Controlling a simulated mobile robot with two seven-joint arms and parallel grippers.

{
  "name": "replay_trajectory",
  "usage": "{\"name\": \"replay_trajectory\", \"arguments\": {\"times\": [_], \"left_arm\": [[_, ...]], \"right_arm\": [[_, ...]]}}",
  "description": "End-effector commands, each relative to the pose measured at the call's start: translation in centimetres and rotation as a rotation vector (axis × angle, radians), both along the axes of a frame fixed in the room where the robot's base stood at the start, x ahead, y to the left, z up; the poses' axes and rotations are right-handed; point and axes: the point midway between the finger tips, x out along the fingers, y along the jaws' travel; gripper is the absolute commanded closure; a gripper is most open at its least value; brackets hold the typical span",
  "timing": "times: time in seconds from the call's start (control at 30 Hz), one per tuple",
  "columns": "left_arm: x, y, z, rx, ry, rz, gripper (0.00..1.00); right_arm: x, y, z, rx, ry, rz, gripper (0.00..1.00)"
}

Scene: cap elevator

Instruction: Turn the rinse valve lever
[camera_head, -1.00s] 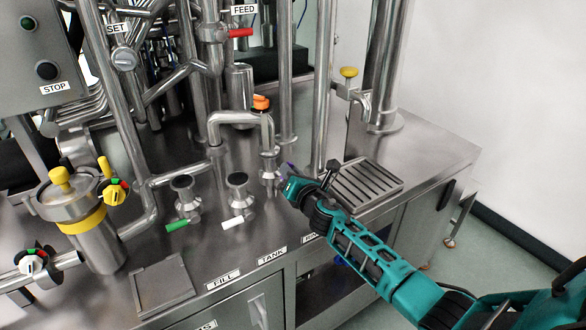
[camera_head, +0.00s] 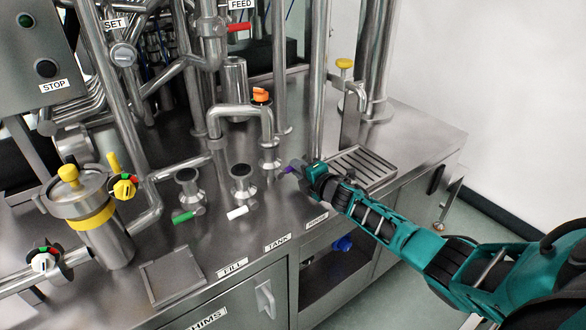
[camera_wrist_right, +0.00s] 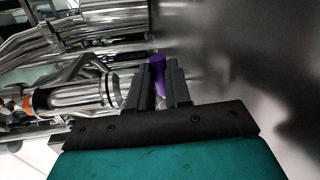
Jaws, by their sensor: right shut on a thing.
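The rinse valve lever (camera_head: 288,170) has a purple handle and sits low on the pipe at the right of the valve row. It also shows as a purple cylinder in the right wrist view (camera_wrist_right: 157,62). My right gripper (camera_head: 298,168) reaches it from the right and is shut on the lever. In the wrist view its two dark fingers (camera_wrist_right: 160,85) stand on either side of the purple handle, which sticks out beyond their tips. The valve body is partly hidden by the gripper. My left gripper is in neither view.
A white lever (camera_head: 238,212) and a green lever (camera_head: 187,215) stand to the left of the purple one. A slotted drain tray (camera_head: 362,166) lies just right of my gripper. A bent steel pipe (camera_head: 240,110) rises behind. The counter's front edge is below.

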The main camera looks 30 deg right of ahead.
Motion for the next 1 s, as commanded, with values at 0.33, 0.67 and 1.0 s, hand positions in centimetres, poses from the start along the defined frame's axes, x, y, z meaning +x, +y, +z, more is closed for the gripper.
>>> {"name": "replay_trajectory", "arguments": {"times": [0.33,0.67,1.0], "left_arm": [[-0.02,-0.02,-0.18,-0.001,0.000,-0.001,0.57],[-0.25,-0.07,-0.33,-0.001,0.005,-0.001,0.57],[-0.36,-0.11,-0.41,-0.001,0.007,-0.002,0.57]], "right_arm": [[-0.01,-0.16,-0.79,0.135,0.012,0.002,1.00],[-0.03,-0.15,-0.90,0.160,0.014,0.002,1.00],[-0.03,-0.12,-0.89,0.160,0.014,0.002,0.69]]}}
